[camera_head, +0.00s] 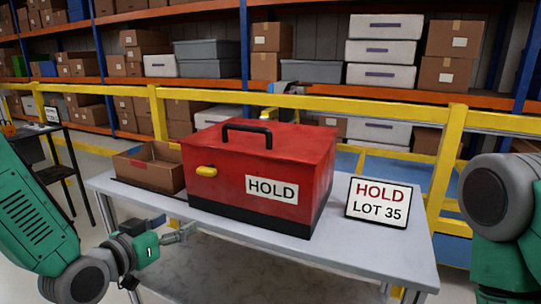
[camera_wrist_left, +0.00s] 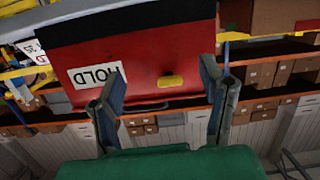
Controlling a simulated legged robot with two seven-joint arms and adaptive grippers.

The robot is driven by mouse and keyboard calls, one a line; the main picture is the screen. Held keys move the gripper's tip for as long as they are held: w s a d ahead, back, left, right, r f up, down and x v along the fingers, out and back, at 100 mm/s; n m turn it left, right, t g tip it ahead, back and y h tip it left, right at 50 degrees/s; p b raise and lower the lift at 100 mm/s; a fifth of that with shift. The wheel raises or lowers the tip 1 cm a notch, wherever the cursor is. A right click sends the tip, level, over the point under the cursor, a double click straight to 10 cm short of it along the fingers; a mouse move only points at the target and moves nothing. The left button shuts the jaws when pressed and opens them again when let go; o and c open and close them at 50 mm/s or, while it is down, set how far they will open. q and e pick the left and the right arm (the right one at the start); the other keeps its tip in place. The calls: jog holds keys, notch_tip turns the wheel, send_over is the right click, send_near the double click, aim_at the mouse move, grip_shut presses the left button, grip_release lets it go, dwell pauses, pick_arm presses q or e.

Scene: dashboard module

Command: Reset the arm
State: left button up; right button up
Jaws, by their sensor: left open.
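My left gripper (camera_head: 180,233) is in front of the table's front left edge, below and left of a red box. The left wrist view shows its two fingers (camera_wrist_left: 158,70) spread apart with nothing held between them. The red box (camera_head: 225,160) stands on the table with a black handle on top, a yellow latch and a HOLD label. It shows upside down in the left wrist view (camera_wrist_left: 140,52), beyond the fingers and apart from them. My right arm shows at the right edge of the head view; its gripper is out of view.
The grey table (camera_head: 290,262) also bears an open cardboard box (camera_head: 150,170) at left and a HOLD LOT 35 sign (camera_head: 377,199) at right. A yellow railing (camera_head: 385,105) runs behind it, with loaded shelves beyond. A dark stand (camera_head: 58,172) is at far left. The table's front strip is clear.

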pick_arm(q)
jog(key=s+a+f+n+g+y, duration=0.1)
jog(key=s+f+g, duration=0.3)
jog(key=s+f, duration=0.55)
jog(key=s+f+g+y, duration=0.2)
jog(key=s+f+g, duration=0.3)
jog(key=f, duration=0.7)
jog(key=s+a+f+g+y, duration=0.1)
jog(key=s+f, duration=0.3)
jog(key=s, duration=0.6)
jog(key=s+a+f+n+g+y+p, duration=0.1)
jog(key=s+a+f+g, duration=0.1)
jog(key=s, duration=0.7)
jog(key=f+g, duration=0.1)
jog(key=g, duration=0.1)
jog(key=shift+s+a+f+n+g, duration=0.3)
jog(key=shift+s+f, duration=0.05)
jog(key=shift+w, duration=0.1)
